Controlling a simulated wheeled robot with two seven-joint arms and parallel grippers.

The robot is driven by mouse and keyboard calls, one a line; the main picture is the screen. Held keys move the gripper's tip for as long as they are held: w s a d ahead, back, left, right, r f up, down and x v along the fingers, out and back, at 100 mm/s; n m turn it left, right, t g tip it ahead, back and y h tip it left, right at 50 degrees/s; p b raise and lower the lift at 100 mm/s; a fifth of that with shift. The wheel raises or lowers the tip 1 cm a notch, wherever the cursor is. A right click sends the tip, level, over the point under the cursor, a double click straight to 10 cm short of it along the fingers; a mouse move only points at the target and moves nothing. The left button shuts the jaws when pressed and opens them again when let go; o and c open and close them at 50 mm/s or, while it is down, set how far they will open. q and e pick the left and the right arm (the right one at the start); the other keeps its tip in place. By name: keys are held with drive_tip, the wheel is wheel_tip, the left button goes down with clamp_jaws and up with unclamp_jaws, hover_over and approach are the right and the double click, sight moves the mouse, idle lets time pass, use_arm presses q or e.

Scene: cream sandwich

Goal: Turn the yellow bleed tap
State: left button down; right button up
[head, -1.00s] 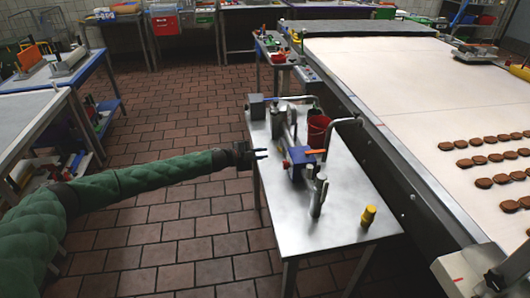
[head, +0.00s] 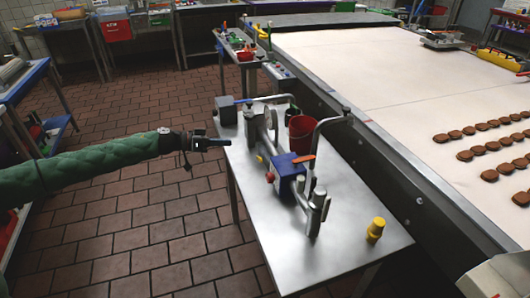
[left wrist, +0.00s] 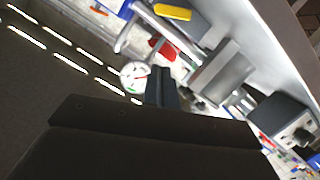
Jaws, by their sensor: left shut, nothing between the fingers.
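A small yellow part (head: 259,158), which looks like the bleed tap, sits low on the near left side of a metal pump assembly with a blue block (head: 287,172). My left gripper (head: 224,143) points right toward the assembly, left of the yellow part and apart from it. Its fingers are shut and empty. In the left wrist view the closed fingers (left wrist: 161,84) show beside a white round gauge (left wrist: 134,75). A yellow piece (left wrist: 172,12) lies at the top there; I cannot tell whether it is the tap. My right gripper is not in view.
The assembly stands on a steel table (head: 340,252) with a red bucket (head: 301,135) and a yellow capped bottle-like piece (head: 375,230). A wide conveyor (head: 390,110) with rows of brown biscuits runs along the right. Tiled floor is clear below my left arm.

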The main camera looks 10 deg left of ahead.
use_arm(q)
drive_tip(key=p, duration=0.2)
hover_over(261, 159)
drive_tip(key=w+a, duration=0.2)
drive_tip(key=a, duration=0.2)
drive_tip(key=f, duration=0.1)
drive_tip(key=shift+s+d+f+n, duration=0.15)
drive_tip(key=shift+f, duration=0.4)
drive_tip(key=shift+s+d+f+n, duration=0.1)
drive_tip(key=shift+s+f+n, duration=0.05)
drive_tip(key=shift+f, duration=0.35)
drive_tip(key=shift+s+d+f, duration=0.15)
drive_tip(key=shift+s+f, duration=0.1)
drive_tip(key=shift+f, duration=0.25)
drive_tip(key=shift+s+d+f, duration=0.15)
drive_tip(key=shift+s+f, duration=0.05)
drive_tip(key=shift+f, duration=0.3)
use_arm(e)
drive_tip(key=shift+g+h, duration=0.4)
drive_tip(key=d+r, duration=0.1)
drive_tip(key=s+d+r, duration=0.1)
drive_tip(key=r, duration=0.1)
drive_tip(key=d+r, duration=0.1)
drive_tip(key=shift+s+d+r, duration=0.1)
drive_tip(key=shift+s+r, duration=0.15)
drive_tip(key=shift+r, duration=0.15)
use_arm(q)
drive_tip(key=shift+p, duration=0.3)
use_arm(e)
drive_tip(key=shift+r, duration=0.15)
